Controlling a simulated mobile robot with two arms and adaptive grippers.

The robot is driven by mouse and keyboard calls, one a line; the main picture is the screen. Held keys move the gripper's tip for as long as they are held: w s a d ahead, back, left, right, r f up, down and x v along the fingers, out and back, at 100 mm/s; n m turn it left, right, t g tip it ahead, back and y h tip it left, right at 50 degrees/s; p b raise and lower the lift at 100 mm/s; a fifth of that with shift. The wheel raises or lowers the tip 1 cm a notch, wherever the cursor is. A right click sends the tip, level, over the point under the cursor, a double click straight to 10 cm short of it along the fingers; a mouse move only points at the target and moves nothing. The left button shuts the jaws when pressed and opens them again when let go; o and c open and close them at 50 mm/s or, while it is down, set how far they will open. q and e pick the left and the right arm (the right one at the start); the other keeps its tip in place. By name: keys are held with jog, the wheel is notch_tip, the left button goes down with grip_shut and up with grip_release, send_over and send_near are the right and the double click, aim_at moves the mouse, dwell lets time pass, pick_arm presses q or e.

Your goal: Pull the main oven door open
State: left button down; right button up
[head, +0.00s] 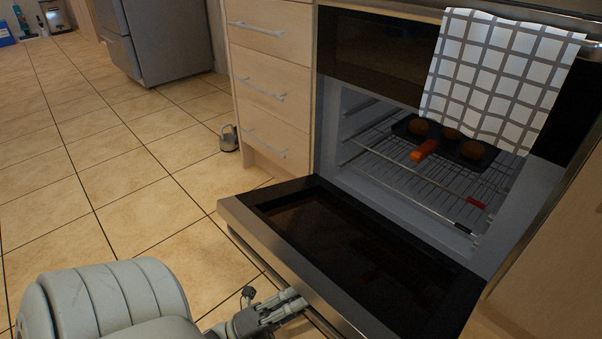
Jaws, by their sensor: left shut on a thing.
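The main oven door (340,245) is hinged down and lies open, close to level, in front of the oven cavity. Its dark glass faces up, with a steel edge at the front. My left gripper (290,303) is at the door's front edge, near the middle, shut on the door's handle bar (322,325), which is partly hidden by the gripper and the door edge. Inside the oven, a wire rack (410,180) holds a dark muffin tray (478,160) with several brown rolls or muffins. My right gripper does not show.
A checked towel (495,75) hangs over the upper oven front. Drawers (270,90) stand left of the oven, with a small metal kettle-like item (229,138) on the floor beside them. A grey fridge (160,40) is farther back. The tiled floor at left is clear.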

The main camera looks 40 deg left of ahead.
pick_arm(q)
jog(key=shift+w, duration=0.25)
jog(key=c, duration=1.3)
grip_release()
jog(key=shift+o, duration=0.2)
jog(key=v, duration=1.2)
jog(key=shift+s, duration=0.1)
